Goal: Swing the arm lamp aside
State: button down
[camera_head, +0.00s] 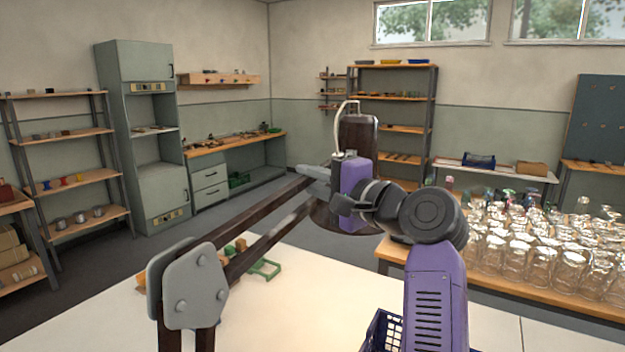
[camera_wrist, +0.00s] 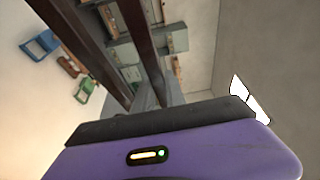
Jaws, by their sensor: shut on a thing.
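The arm lamp has two dark brown parallel bars (camera_head: 262,228) and a grey jointed elbow plate (camera_head: 188,285) at the lower left. Its dark cylindrical head (camera_head: 358,132) with a pale looping cable stands at the bars' far end, and a dark round shade rim (camera_head: 322,216) shows below. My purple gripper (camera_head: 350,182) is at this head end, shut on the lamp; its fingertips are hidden. In the wrist view, the lamp bars (camera_wrist: 146,45) run up from behind my gripper's dark front edge.
The white table (camera_head: 290,315) lies below the lamp, with a green frame (camera_head: 265,269) and small wooden pieces partly behind the bars. A blue crate (camera_head: 380,332) is beside my arm. Many clear glass jars (camera_head: 540,262) crowd a wooden bench at the right.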

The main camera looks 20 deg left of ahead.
jog(key=c, duration=1.4)
grip_release()
jog(key=b+v, duration=0.1)
jog(key=v, duration=0.5)
jog(key=shift+d+f+b, duration=0.15)
jog(key=shift+b, duration=0.25)
jog(key=shift+v, duration=0.8)
